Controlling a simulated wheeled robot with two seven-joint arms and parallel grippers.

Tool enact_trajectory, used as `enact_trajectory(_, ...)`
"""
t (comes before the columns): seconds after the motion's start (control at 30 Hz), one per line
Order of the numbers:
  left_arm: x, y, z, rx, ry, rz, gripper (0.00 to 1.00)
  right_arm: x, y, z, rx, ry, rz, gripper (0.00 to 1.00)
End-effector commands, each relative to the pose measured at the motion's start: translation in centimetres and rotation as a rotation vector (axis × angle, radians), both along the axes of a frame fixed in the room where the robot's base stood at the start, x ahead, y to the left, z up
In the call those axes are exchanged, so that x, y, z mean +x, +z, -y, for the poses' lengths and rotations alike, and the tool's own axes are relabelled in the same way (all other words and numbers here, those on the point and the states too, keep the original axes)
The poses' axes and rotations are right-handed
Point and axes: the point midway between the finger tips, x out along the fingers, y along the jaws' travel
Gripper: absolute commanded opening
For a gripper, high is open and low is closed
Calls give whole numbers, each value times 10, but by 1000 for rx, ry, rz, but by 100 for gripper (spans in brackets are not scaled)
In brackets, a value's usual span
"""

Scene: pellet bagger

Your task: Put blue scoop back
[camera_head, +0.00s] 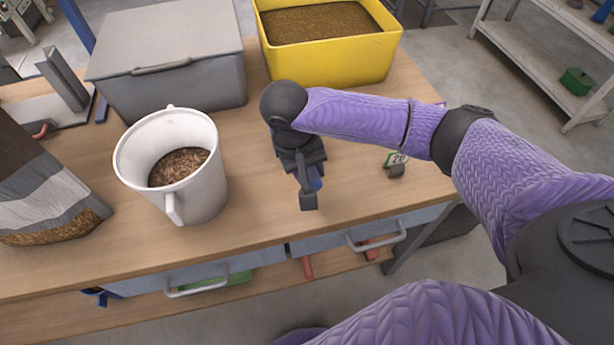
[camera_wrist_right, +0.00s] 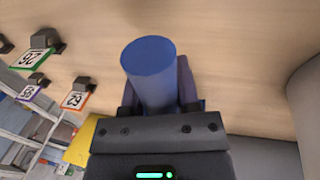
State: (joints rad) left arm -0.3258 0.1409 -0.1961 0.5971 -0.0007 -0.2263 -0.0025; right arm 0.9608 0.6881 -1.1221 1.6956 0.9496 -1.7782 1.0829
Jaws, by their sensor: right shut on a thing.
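My right gripper (camera_head: 309,192) is over the front middle of the wooden table, pointing down. It is shut on the blue scoop (camera_head: 316,178), mostly hidden behind the fingers in the head view. In the right wrist view, the blue scoop's round handle end (camera_wrist_right: 150,65) stands up between the two dark fingers. The scoop's lower part is hidden, so I cannot tell whether it touches the table. My left gripper is not in view.
A white pitcher (camera_head: 203,188) of brown pellets stands left of my right gripper. A grey lidded bin (camera_head: 175,95) and a yellow pellet bin (camera_head: 330,65) stand behind. A small numbered marker (camera_head: 396,168) sits to the right. A pellet bag (camera_head: 45,195) is far left.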

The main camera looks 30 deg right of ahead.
Motion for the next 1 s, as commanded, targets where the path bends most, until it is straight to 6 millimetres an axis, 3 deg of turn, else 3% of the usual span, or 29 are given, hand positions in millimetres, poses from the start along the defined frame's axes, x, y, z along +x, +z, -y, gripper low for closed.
enact_trajectory(0.03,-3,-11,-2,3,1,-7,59,0,-17,0,-1,0,-3,0)
enact_trajectory(0.13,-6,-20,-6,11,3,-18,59,0,-35,0,-1,1,-3,0)
enact_trajectory(0.47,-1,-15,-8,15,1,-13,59,0,-33,0,1,0,1,0)
enact_trajectory(0.5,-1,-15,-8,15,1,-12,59,0,-34,0,1,1,1,44)
enact_trajectory(0.63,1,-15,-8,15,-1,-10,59,0,-34,0,1,1,1,71)
enact_trajectory(0.67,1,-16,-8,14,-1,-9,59,0,-34,0,1,1,1,75)
enact_trajectory(0.93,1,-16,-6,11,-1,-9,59,0,-33,0,0,1,1,75)
enact_trajectory(1.0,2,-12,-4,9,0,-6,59,0,-23,-1,0,1,2,75)
